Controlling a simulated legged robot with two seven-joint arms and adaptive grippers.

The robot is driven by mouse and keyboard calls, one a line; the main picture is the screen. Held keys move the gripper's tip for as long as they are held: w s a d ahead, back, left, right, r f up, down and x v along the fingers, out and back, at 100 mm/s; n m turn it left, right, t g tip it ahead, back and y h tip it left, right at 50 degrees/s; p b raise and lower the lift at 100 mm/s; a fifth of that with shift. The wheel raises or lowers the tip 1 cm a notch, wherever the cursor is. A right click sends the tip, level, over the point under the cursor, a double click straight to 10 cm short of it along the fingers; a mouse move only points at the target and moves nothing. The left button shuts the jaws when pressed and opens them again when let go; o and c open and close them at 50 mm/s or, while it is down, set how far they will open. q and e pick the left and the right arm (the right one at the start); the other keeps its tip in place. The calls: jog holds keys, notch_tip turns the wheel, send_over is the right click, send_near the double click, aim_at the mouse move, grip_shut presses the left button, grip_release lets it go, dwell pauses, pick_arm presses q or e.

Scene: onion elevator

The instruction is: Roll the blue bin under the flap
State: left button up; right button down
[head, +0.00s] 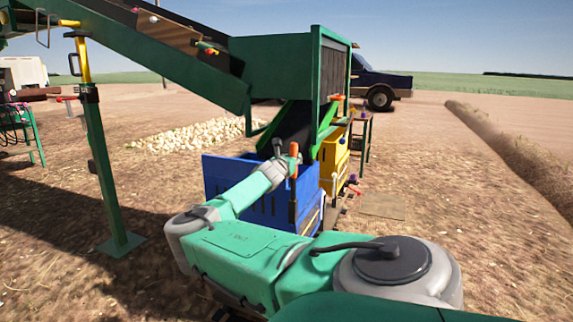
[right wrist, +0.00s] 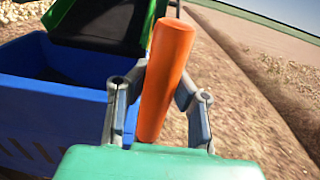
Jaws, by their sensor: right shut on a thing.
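The blue bin (head: 236,178) stands on the ground below the elevator's dark flap (head: 293,125), which slopes down toward it. The bin also fills the left of the right wrist view (right wrist: 60,105), and the flap's lower end (right wrist: 100,25) hangs over its far side there. My right gripper (head: 289,160) is at the bin's near right corner, shut on an orange upright handle (right wrist: 166,80). The handle stands between the two fingers in the right wrist view. My right arm hides part of the bin's near side. My left gripper is not in view.
A yellow bin (head: 333,155) stands close to the right of the blue bin. A green support leg (head: 107,170) with a foot plate stands at the left. A pile of onions (head: 195,134) lies behind. A dark truck (head: 378,84) is parked farther back. Open dirt lies at the right.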

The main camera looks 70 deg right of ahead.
jog(key=shift+w+d, duration=0.1)
jog(key=shift+d, duration=0.3)
jog(key=c, duration=1.3)
grip_release()
jog(key=shift+d+f, duration=0.1)
jog(key=w+a, duration=0.1)
jog(key=a, duration=1)
jog(key=shift+w+a, duration=0.2)
jog(key=shift+a, duration=0.2)
jog(key=shift+f, duration=0.1)
